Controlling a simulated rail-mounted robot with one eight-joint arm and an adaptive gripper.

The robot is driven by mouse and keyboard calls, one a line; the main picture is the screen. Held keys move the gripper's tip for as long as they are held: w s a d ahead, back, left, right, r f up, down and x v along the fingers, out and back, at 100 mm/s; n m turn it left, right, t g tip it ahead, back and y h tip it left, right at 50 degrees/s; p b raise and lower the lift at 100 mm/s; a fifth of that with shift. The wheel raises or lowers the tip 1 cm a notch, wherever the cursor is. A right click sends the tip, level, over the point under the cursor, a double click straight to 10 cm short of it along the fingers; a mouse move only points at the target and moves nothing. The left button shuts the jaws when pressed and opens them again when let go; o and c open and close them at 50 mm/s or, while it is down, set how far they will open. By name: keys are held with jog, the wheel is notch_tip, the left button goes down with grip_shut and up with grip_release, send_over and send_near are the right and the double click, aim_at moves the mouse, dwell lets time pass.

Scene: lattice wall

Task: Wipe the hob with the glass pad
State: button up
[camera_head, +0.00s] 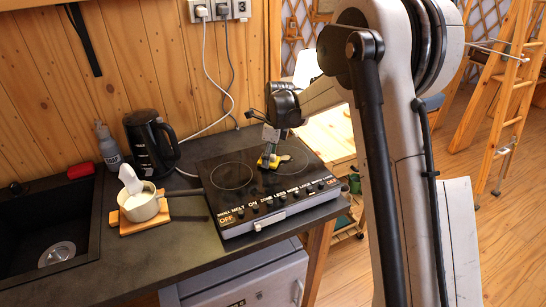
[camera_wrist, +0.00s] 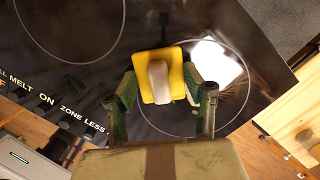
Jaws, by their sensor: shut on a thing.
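The black hob (camera_head: 211,171) sits on the worktop with two ring-marked zones and a row of front knobs. It fills most of the wrist view (camera_wrist: 140,40). The glass pad is a yellow square (camera_wrist: 176,81) with a pale block-shaped handle on top. In the head view the pad (camera_head: 268,162) is at the right-hand zone, partly hidden by my gripper. My gripper (camera_wrist: 164,88) has its fingers on either side of the pad and is shut on it. The pad is at or just above the glass; I cannot tell if it touches.
A black kettle (camera_head: 150,147) and a spray bottle (camera_head: 108,146) stand left of the hob. A pot (camera_head: 139,207) rests on a wooden board (camera_head: 152,222), its handle pointing at the hob. A red sponge-like item (camera_head: 80,170) lies by the sink (camera_head: 43,225). A white cable runs behind the hob.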

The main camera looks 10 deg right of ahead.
notch_tip(320, 180, up, 8)
jog(key=shift+d+r+p, duration=0.1)
jog(key=shift+d+p, duration=0.05)
jog(key=shift+p, duration=1.05)
